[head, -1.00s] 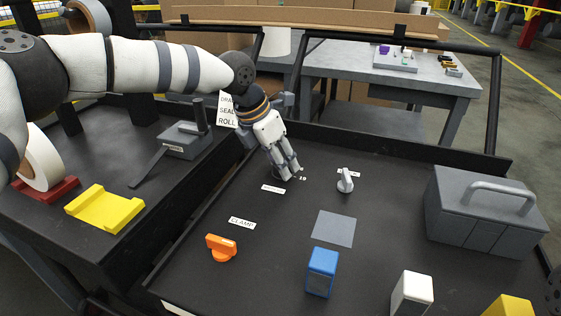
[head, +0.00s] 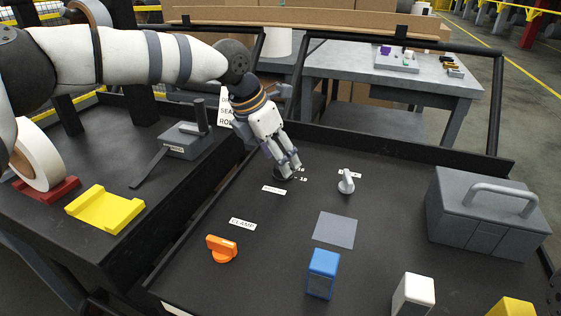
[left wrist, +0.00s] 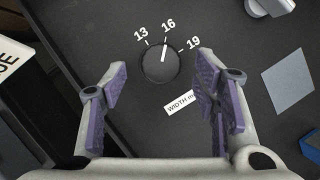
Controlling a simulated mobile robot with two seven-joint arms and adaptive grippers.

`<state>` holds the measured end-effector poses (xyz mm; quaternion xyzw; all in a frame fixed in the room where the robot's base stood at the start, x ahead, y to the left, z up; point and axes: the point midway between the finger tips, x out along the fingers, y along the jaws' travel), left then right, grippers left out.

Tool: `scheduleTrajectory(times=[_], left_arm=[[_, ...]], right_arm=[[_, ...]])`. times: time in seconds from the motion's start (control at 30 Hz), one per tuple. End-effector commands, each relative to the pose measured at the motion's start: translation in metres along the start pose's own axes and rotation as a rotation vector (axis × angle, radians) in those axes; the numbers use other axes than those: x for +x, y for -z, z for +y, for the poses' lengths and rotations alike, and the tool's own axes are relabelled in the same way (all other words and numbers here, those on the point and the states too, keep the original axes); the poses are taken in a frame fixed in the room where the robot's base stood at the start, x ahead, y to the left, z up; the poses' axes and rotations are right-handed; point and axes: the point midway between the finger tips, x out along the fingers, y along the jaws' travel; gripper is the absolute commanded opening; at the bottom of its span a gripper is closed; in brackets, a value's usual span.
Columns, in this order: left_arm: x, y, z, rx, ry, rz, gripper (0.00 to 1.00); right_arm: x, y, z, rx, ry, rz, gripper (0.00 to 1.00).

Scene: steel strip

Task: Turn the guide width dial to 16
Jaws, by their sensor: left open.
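The guide width dial is a dark round knob (left wrist: 161,65) in the left wrist view, set in the black panel, with a white pointer line. The line points at the 16 mark (left wrist: 168,25), between 13 and 19. In the head view the dial (head: 282,177) is partly hidden behind my fingers. My left gripper (head: 288,172) is open over the dial. In the left wrist view its purple-padded fingers (left wrist: 162,88) stand wide apart, with the dial visible between and beyond them, and nothing held. My right gripper is not in view.
A white knob (head: 346,182) stands right of the dial, and an orange handle (head: 221,248) nearer the front.

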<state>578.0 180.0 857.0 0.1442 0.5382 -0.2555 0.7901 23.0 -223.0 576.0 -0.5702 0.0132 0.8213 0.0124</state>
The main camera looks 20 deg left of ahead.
Motion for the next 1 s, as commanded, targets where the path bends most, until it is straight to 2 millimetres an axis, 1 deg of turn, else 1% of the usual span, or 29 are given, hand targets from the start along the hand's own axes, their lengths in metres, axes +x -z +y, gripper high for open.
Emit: scheduleTrajectory(times=[0.03, 0.2, 0.3, 0.4, 0.53, 1.0], left_arm=[[-0.015, -0.002, 0.000, 0.000, -0.002, -0.007, 0.55], [-0.061, -0.001, 0.000, 0.001, -0.002, -0.005, 0.55], [-0.081, -0.001, 0.000, 0.001, -0.001, -0.003, 0.55], [-0.093, 0.000, 0.000, 0.001, 0.000, -0.001, 0.55], [-0.098, 0.000, -0.001, 0.001, 0.000, 0.000, 0.55], [-0.098, 0.000, -0.001, 0.001, 0.000, 0.000, 0.55]], right_arm=[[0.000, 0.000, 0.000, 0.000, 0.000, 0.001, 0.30], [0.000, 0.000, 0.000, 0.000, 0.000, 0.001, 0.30], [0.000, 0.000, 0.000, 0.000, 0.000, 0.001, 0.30], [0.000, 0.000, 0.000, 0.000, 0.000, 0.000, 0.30], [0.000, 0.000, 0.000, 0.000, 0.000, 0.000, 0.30], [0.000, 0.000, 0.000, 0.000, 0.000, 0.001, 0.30]])
